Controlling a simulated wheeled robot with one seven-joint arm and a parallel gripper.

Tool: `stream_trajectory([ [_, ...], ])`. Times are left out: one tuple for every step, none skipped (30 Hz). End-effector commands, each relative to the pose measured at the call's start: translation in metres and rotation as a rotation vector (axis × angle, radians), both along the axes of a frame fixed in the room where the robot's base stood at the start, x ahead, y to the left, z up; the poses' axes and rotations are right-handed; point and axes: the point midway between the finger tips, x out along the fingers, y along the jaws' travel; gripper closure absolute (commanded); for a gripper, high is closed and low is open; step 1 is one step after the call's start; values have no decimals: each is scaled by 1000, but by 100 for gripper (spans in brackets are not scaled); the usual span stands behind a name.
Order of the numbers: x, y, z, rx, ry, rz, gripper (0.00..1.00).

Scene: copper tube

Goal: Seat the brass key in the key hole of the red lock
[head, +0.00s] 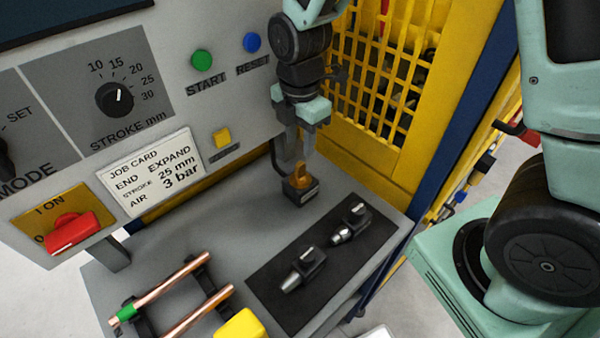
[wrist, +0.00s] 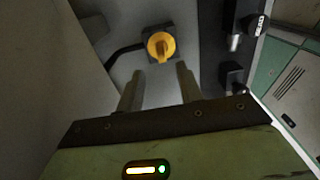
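I see no brass key and no red lock in either view. A red switch handle (head: 73,232) sits on a yellow plate marked I ON on the grey panel. My gripper (head: 293,162) points down above the back of the grey bench, in front of the panel. It is open and empty; its two fingers stand apart in the wrist view (wrist: 158,82). An orange knob (head: 301,177) on a small black box (head: 302,195) is just below the fingertips. In the wrist view the knob (wrist: 161,46) lies beyond the fingertips, roughly in line with the gap. I cannot tell whether they touch.
A dark mat (head: 268,285) with two black-and-silver tools lies on the bench. Copper tubes (head: 172,279) rest on black holders at the front left, near a yellow block (head: 240,325). A yellow mesh guard (head: 390,75) stands close to the right of my gripper.

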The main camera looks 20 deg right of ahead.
Motion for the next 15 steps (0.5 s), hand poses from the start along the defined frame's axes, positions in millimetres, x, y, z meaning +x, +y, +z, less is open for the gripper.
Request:
stream_trajectory([
  [0,0,-6,-1,4,0,64],
  [0,0,-10,0,3,-1,64],
  [0,0,-13,0,2,-1,64],
  [0,0,-15,-1,2,-1,64],
  [0,0,-17,0,1,-1,64],
  [0,0,-19,0,0,-1,64],
  [0,0,-20,0,0,-1,64],
  [0,0,-21,0,1,-1,64],
  [-1,0,-23,-1,2,0,64],
  [-1,0,-25,-1,2,0,64],
  [-2,0,-28,-1,3,0,64],
  [-2,0,-32,-2,5,-1,64],
  [-3,0,-36,-2,5,-1,64],
  [-3,0,-40,-2,5,-1,64],
  [-4,0,-45,-2,6,-1,64],
])
